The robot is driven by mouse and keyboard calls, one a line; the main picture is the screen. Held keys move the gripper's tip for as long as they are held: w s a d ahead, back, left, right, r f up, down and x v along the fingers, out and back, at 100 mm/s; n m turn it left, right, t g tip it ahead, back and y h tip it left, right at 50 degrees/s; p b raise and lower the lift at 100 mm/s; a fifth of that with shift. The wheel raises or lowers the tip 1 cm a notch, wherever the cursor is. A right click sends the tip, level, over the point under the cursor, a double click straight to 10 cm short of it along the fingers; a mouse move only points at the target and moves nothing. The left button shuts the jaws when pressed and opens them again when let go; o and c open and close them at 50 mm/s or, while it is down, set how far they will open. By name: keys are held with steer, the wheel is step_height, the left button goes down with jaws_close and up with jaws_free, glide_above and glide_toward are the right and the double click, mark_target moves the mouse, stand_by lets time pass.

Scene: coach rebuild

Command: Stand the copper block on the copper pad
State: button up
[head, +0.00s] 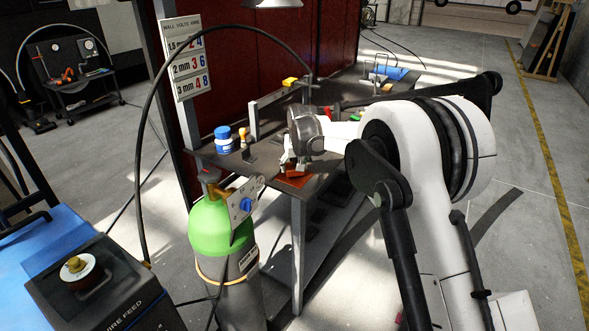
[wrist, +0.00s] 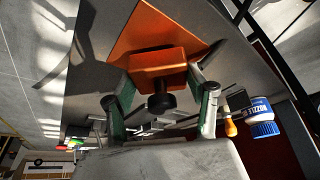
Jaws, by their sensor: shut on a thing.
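The copper pad (head: 294,181) lies flat on the dark table near its front corner, and it also shows in the wrist view (wrist: 168,25). The copper block (wrist: 160,70) is between my gripper's fingers in the wrist view, overlapping the pad's near edge in the picture. A dark shadow lies along the block's edge on the pad; I cannot tell whether they touch. My gripper (wrist: 158,82) is shut on the block, one finger at each side. In the head view my gripper (head: 290,162) is just above the pad and mostly hides the block.
A blue pot with a white label (head: 224,138) and an orange-handled tool (head: 243,136) stand left of my gripper. A grey upright frame (head: 254,121) stands behind them. A green gas cylinder (head: 220,232) stands close in front of the table.

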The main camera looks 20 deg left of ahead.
steer(key=shift+f, duration=0.55)
steer(key=o, duration=1.7)
steer(key=shift+f, duration=0.1)
steer(key=v, duration=1.2)
